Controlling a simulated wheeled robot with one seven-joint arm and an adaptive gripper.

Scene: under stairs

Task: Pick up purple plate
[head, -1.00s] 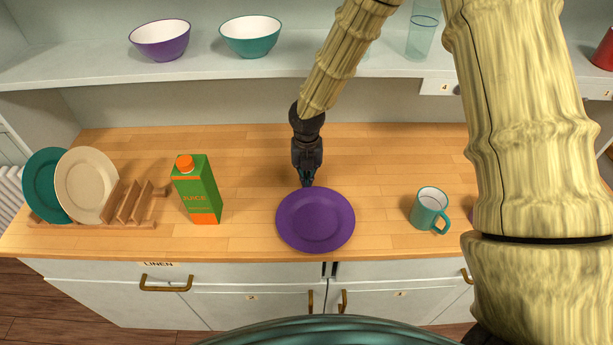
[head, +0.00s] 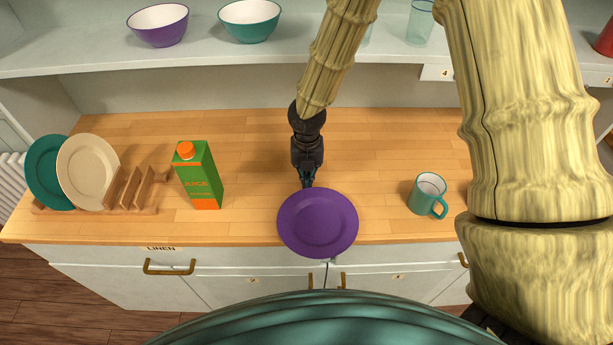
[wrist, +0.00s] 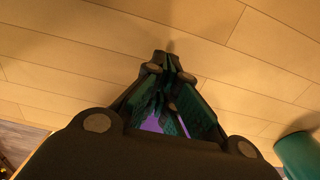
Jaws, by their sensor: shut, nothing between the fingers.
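The purple plate (head: 318,224) is at the front of the wooden counter, and its near edge overlaps the counter's front edge in the head view. I cannot tell whether it is raised or overhangs. My gripper (head: 307,185) is at the plate's far rim, pointing down, with the fingertips against or just behind the rim. In the wrist view the fingers (wrist: 167,62) come together at their tips, and a patch of purple plate (wrist: 152,123) shows through the gap behind them. Whether the thin rim is pinched is hidden.
A green juice carton (head: 197,175) stands left of the plate. A teal mug (head: 428,195) stands to the right. A wooden rack (head: 130,190) holds a teal plate (head: 42,172) and a cream plate (head: 84,170). Bowls and glasses stand on the shelf (head: 200,57) above. The counter behind the plate is clear.

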